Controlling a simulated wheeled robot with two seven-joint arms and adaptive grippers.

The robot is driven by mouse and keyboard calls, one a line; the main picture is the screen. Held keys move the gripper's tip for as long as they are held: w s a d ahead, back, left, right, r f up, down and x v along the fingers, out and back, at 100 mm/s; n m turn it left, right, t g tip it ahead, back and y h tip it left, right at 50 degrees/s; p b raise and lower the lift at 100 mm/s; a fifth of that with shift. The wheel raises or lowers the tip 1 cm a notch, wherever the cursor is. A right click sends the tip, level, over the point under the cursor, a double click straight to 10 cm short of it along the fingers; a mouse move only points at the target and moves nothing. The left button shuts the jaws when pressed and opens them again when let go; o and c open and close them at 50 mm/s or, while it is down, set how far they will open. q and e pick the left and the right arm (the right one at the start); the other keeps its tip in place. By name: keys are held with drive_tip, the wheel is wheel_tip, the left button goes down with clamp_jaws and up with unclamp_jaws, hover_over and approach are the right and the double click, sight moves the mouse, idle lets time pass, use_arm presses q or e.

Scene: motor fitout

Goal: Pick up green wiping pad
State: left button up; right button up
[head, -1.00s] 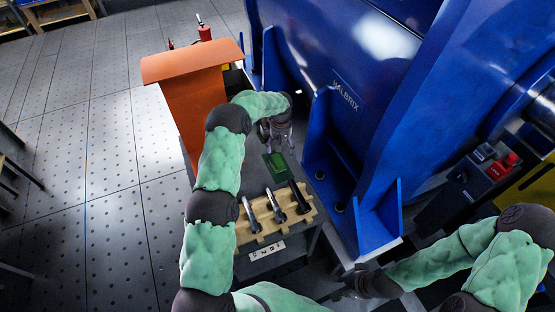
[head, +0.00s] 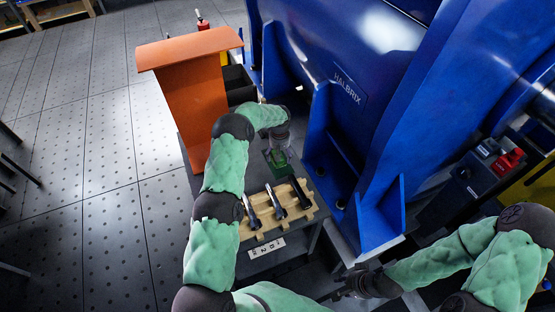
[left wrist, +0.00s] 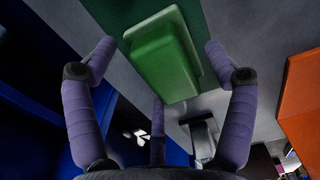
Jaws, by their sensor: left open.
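A wooden rack (head: 270,227) with dark-handled tools stands just in front of the pad. An orange panel (head: 190,100) rises at the left of the bench. The large blue machine (head: 350,60) closes off the right side.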

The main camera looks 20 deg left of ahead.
use_arm(q)
drive_tip(key=c, duration=1.3)
drive_tip(key=shift+r, duration=0.1)
drive_tip(key=shift+r+p, duration=0.3)
drive_tip(key=shift+r, duration=0.25)
wheel_tip(320, 180, up, 3)
drive_tip(key=shift+a+f+p, duration=0.15)
drive_tip(key=shift+f+p, duration=0.05)
drive_tip(key=shift+p, duration=0.4)
drive_tip(key=s+a+r+p, duration=0.3)
drive_tip(key=a+r, duration=0.6)
drive_tip(key=a, duration=0.4)
drive_tip(key=shift+s+p, duration=0.35)
drive_tip(key=shift+s, duration=0.4)
drive_tip(key=shift+r, duration=0.1)
